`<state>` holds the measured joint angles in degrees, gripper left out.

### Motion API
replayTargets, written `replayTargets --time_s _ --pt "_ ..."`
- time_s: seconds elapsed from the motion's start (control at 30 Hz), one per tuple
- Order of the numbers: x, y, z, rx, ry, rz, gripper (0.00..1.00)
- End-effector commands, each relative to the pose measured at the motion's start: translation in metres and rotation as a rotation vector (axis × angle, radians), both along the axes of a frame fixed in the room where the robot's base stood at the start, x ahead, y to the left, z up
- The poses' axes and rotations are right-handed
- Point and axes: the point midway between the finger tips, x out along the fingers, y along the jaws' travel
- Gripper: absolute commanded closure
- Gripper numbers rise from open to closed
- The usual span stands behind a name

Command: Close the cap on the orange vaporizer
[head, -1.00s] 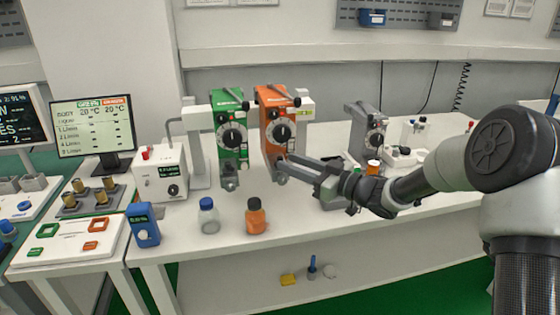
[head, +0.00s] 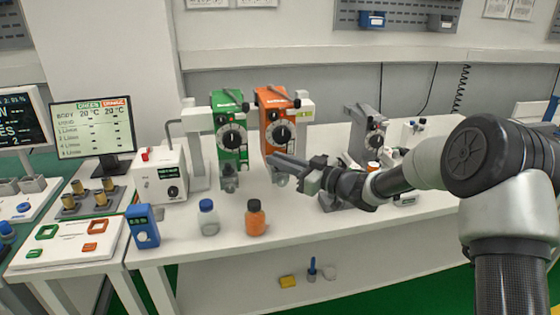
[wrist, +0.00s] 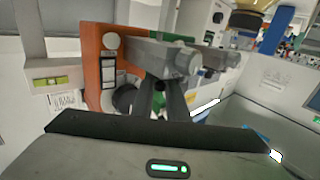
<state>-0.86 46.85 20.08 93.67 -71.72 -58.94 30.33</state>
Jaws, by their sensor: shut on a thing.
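The orange vaporizer (head: 275,108) stands upright on the table, right of the green vaporizer (head: 229,125). Its orange body (wrist: 94,70) fills the left of the wrist view. A grey filler part (wrist: 160,57) sticks out from its lower front, and its end (head: 280,180) shows below my fingers in the head view. My gripper (head: 277,161) reaches in from the right. In the wrist view my fingers (wrist: 163,92) are close together at this filler part, shut on what looks like its cap. The fingers hide the exact contact and how far the cap is closed.
A blue-capped bottle (head: 209,217) and an orange bottle (head: 256,218) stand at the table's front edge, below the vaporizers. A grey device (head: 365,130) stands to the right behind my arm. The white table is clear between the bottles and my arm.

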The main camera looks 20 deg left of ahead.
Motion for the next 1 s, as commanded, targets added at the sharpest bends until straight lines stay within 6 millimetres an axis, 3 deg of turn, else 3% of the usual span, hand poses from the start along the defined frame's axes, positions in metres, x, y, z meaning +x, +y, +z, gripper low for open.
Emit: replayTargets --time_s 0.47,0.5,0.6,1.0 --pt "0.0004 0.0027 0.0004 -0.003 -0.002 0.093 1.0" --pt "0.0004 0.0027 0.0004 -0.002 -0.002 0.093 0.83" --pt "0.0004 0.0027 0.0004 -0.003 -0.002 0.093 0.67" --pt "-0.0006 -0.005 0.0002 -0.004 -0.002 0.091 0.67"
